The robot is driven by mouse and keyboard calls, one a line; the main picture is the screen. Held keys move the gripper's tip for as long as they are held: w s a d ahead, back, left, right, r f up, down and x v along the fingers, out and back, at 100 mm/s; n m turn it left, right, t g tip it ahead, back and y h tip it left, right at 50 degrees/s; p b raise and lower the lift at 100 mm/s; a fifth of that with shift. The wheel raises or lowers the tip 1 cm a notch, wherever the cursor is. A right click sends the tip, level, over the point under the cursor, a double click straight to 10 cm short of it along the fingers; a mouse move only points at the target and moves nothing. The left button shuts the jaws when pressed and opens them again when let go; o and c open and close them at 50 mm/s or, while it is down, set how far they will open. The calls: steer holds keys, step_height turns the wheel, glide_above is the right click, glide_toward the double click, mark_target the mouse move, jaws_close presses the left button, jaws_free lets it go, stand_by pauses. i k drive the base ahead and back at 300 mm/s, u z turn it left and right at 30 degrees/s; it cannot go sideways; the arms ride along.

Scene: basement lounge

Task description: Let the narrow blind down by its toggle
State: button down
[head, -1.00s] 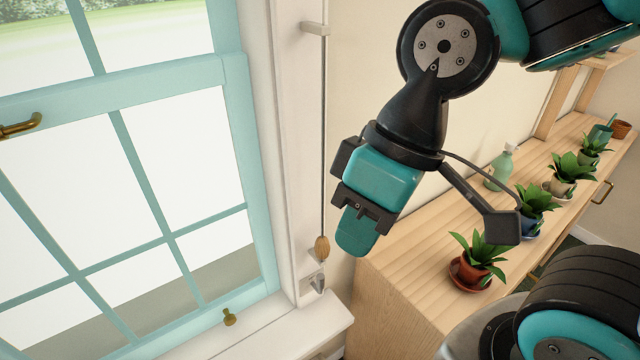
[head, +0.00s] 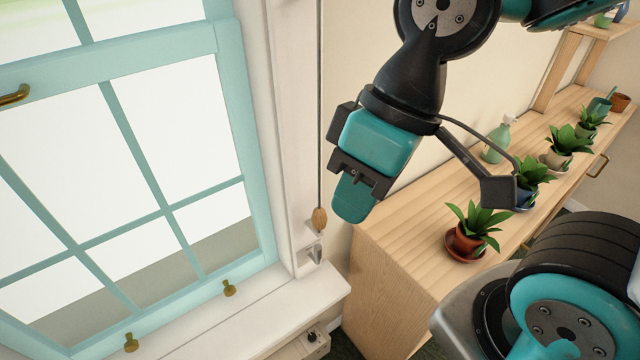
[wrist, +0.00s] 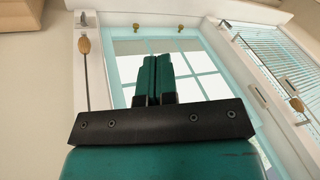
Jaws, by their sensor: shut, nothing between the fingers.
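A wooden toggle (head: 320,218) hangs on a thin cord (head: 320,120) beside the white window frame in the head view. A small metal hook (head: 315,254) is on the frame just below it. The toggle also shows at the left of the wrist view (wrist: 84,45), upside down. My gripper (head: 353,202) is shut and empty, to the right of the toggle in the head view and apart from it. A second toggle (wrist: 297,105) shows at the right of the wrist view, by a slatted blind (wrist: 268,50). I cannot tell from this which blind is the narrow one.
The teal window (head: 130,150) fills the left, with brass knobs (head: 229,288) and a white sill (head: 290,310) below. A wooden cabinet (head: 375,250) with several potted plants (head: 470,235) and a spray bottle (head: 498,140) stands at the right, near my arm.

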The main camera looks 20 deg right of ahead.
mark_target(319, 218)
steer(key=z, duration=1.2)
steer(key=k, duration=0.45)
steer(key=u, duration=0.45)
